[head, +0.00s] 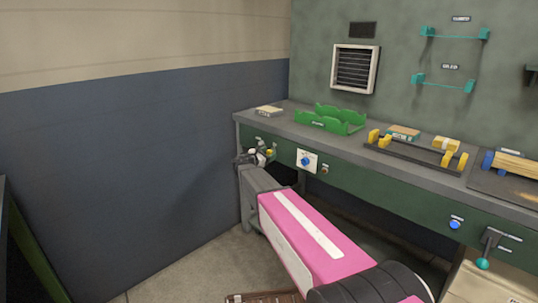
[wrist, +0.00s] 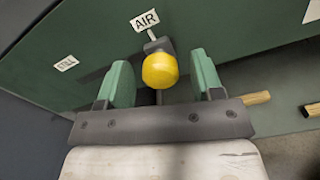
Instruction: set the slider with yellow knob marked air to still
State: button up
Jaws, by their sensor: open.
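The yellow knob (wrist: 159,70) of the slider sits on a dark grey stem just below the white AIR label (wrist: 145,20) on the green panel front. A white STILL label (wrist: 66,63) is to the left of the knob in the wrist view. My gripper (wrist: 158,72) is open, with one green finger on each side of the knob and a visible gap on both sides. In the head view my gripper (head: 256,156) is at the left end of the bench front, where the knob is small and partly hidden.
A blue knob on a white plate (head: 306,161) is right of my gripper on the bench front. Above, the bench top (head: 290,124) holds a green tray (head: 330,119). A blue wall (head: 130,170) stands close on the left. Part of another label (wrist: 312,11) shows at right.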

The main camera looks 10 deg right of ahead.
jog(key=shift+w+d, duration=0.3)
jog(key=shift+d, duration=0.05)
grip_shut()
jog(key=w+a, duration=0.2)
jog(key=w, duration=0.1)
jog(key=w+a, duration=0.5)
jog(key=w, duration=0.2)
jog(key=shift+a, duration=0.15)
grip_release()
jog(key=shift+w+a, duration=0.1)
